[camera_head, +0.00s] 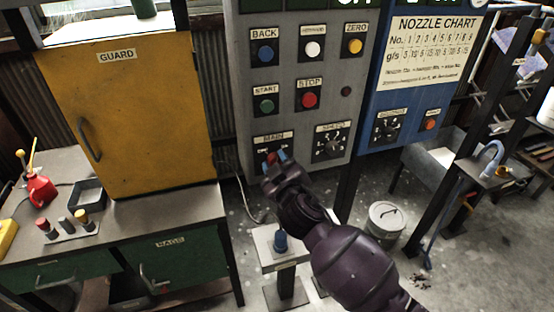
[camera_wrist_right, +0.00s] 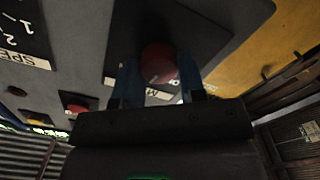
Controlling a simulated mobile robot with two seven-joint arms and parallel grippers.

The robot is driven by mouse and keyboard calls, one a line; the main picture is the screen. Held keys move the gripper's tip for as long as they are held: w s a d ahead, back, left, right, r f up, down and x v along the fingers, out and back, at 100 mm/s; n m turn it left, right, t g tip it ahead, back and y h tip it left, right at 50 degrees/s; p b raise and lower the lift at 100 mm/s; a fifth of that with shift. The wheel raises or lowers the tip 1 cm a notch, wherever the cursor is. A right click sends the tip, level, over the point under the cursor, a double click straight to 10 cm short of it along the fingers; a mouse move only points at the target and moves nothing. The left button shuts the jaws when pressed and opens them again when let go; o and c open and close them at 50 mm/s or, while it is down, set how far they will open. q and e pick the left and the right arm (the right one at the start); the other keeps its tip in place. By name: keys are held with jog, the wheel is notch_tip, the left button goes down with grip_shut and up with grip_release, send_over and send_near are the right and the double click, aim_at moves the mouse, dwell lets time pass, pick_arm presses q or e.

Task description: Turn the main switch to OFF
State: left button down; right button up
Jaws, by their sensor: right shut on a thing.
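The main switch (camera_head: 271,157) is a red knob under the MAIN label at the lower left of the grey control panel (camera_head: 245,100). My right gripper (camera_head: 275,160) is at the knob, its blue fingertips on either side. In the right wrist view the round red knob (camera_wrist_right: 158,60) sits between the fingertips of the right gripper (camera_wrist_right: 158,78), which is shut on it. A small pale mark shows on the knob. The position lettering around it is mostly hidden, so I cannot tell which position it points to. My left gripper is not in view.
A SPEED dial (camera_head: 332,144) is right of the switch. Above are the green START (camera_head: 266,106) and red STOP (camera_head: 309,100) buttons. A blue panel (camera_head: 400,108) stands to the right. A yellow guard door (camera_head: 150,115) is at left. A bucket (camera_head: 385,222) stands on the floor.

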jog(key=n+p, duration=0.3)
jog(key=n, duration=0.7)
jog(key=shift+a+f+n+p, duration=0.1)
jog(key=shift+n+p, duration=0.2)
jog(key=shift+p, duration=0.05)
jog(key=shift+n, duration=0.3)
jog(key=o, duration=0.9)
jog(key=shift+s, duration=0.1)
jog(key=v, duration=1)
jog(key=shift+s, duration=0.35)
